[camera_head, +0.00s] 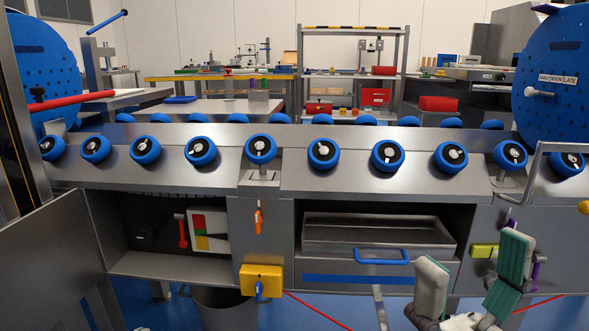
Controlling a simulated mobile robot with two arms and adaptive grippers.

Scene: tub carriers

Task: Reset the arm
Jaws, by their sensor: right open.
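My right gripper (472,280) is at the lower right of the head view, its two padded fingers, grey and green, spread apart. Nothing is between the fingers. It is in front of the metal console (350,268), below the row of blue knobs (390,154). Its right finger overlaps the area beside a purple part and a yellow-green block (485,251) on the console front; I cannot tell whether they touch. My left gripper is not in view.
An open drawer (375,258) with a blue handle is left of my right gripper. An open cupboard (150,265) and a grey bin (222,308) are at the left. A yellow box (261,280) hangs mid-console. A metal rail (537,160) stands at the right.

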